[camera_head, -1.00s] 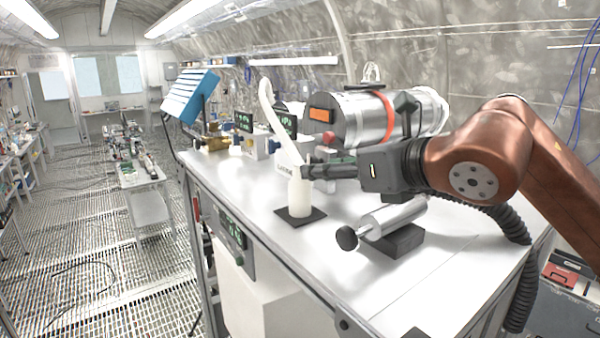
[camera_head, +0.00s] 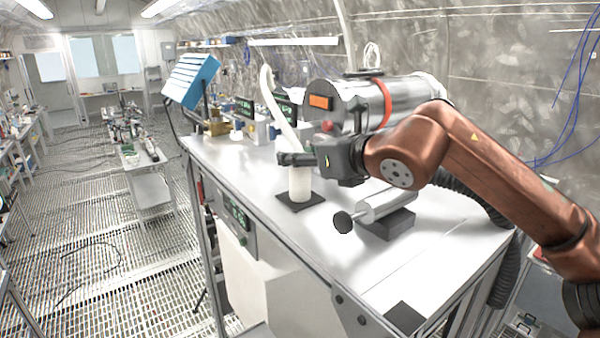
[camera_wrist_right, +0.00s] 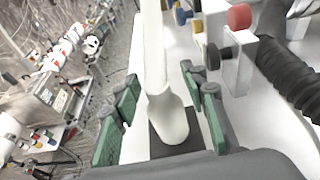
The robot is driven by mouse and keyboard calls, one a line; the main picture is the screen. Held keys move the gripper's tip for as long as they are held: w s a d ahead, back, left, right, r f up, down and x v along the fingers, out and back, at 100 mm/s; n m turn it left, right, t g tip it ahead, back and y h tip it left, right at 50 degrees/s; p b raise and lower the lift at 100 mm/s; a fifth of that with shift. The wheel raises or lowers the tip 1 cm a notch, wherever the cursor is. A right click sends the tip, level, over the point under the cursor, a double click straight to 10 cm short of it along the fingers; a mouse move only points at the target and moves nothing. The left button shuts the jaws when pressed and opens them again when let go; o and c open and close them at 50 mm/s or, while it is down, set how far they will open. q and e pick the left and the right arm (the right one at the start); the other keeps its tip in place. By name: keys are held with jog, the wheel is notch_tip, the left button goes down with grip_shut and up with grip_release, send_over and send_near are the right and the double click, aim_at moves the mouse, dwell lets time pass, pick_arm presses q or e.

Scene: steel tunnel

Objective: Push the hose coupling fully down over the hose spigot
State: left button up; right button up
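The white hose (camera_head: 282,118) comes down to a wider white coupling, which shows in the right wrist view (camera_wrist_right: 168,118). Below it in the head view, a white upright cylinder, apparently the spigot (camera_head: 300,184), stands on a black square plate (camera_head: 315,199). My right gripper (camera_head: 284,159) reaches in from the right at the top of this cylinder. In the right wrist view its green-padded fingers (camera_wrist_right: 164,103) stand either side of the coupling, with gaps visible. The gripper hides the joint in the head view, and I cannot tell how far down the coupling sits. My left gripper is not in view.
A large steel cylinder (camera_head: 352,97) with an orange panel stands behind my right arm. A smaller metal cylinder with a black knob (camera_head: 343,222) lies on a dark block to the right of the spigot.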

jog(key=shift+s+r, duration=0.2)
jog(key=shift+s, duration=0.2)
jog(key=c, duration=0.5)
jog(key=shift+w+f, duration=0.1)
jog(key=shift+w, duration=0.1)
jog(key=shift+c, duration=1.3)
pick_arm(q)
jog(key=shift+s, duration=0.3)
pick_arm(e)
grip_shut()
